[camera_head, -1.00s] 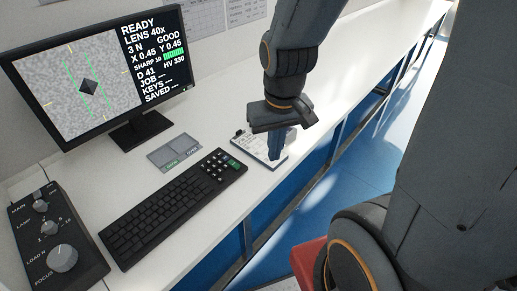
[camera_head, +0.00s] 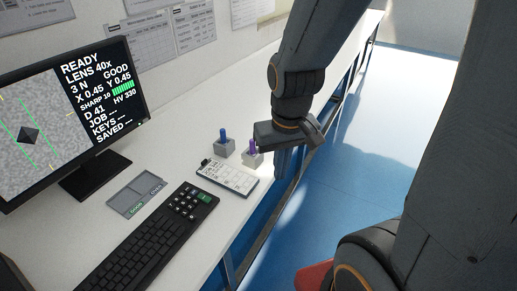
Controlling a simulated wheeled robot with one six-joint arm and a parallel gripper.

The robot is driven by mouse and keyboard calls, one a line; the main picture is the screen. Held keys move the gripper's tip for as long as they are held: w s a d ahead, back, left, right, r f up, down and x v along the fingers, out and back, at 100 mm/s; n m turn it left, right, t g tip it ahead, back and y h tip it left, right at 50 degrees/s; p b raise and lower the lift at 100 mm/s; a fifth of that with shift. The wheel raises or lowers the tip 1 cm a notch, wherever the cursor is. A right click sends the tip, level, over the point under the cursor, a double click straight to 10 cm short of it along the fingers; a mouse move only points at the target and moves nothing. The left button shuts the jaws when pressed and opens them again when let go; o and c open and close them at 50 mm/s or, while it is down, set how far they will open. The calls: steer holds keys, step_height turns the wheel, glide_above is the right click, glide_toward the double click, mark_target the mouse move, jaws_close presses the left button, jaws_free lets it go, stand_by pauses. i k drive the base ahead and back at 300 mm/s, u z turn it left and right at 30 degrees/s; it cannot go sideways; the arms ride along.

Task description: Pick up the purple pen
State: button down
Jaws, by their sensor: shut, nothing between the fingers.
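The purple pen (camera_head: 252,147) stands upright in a small light holder (camera_head: 252,160) on the bench, just left of my gripper. Its right side is close to or partly behind the gripper's body. My gripper (camera_head: 284,176) points down near the front edge of the bench, to the right of the purple pen. Its fingers are together with nothing between them. I cannot tell from this view whether it touches the holder.
A blue pen (camera_head: 224,136) stands in a grey holder (camera_head: 224,149) to the left. A clipboard (camera_head: 228,177), a two-part tray (camera_head: 137,194), a keyboard (camera_head: 140,240) and a monitor (camera_head: 70,120) occupy the bench (camera_head: 195,165). Blue floor lies beyond its edge.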

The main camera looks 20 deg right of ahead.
mark_target(251, 143)
steer(key=k, duration=0.25)
steer(key=z, duration=0.45)
steer(key=i, duration=0.8)
steer(key=z, duration=0.35)
